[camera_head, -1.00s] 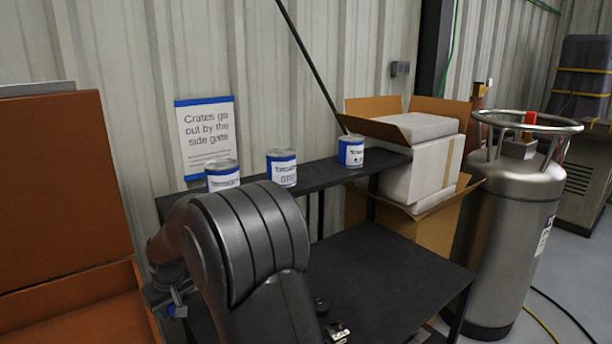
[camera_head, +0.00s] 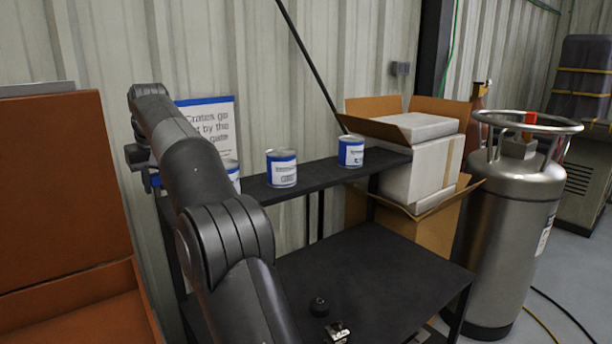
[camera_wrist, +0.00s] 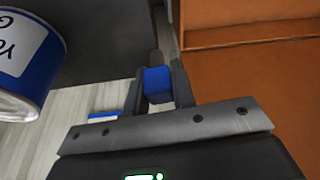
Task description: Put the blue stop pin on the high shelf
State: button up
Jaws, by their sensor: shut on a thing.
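The blue stop pin (camera_wrist: 157,84) is held between the two dark fingers of my gripper (camera_wrist: 159,76) in the wrist view. Only a blue block-like part of it shows. In the head view, a small blue part of the pin (camera_head: 156,181) shows below my gripper (camera_head: 140,160), at the left of the rack. The high shelf (camera_head: 325,175) is the dark upper board along the wall. My gripper is raised near its left end. In the wrist view the shelf (camera_wrist: 105,42) lies left of the fingers, and the pin looks clear of it.
Blue-and-white cans (camera_head: 282,168) (camera_head: 351,151) stand on the high shelf; one near its left end (camera_head: 233,174) is partly hidden by my arm. An orange-brown crate (camera_head: 55,190) stands left. Boxes (camera_head: 420,170) and a steel tank (camera_head: 508,220) are right. Shelf gaps between cans are free.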

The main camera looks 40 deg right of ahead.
jog(key=s+d+r+m, duration=0.1)
jog(key=s+d+r, duration=0.1)
jog(key=d+r, duration=0.45)
jog(key=shift+s+a+f, duration=0.1)
jog(key=shift+f, duration=2.25)
jog(key=shift+a+f, duration=0.1)
jog(key=shift+f, duration=2.25)
jog(key=shift+f, duration=0.1)
jog(key=o, duration=1)
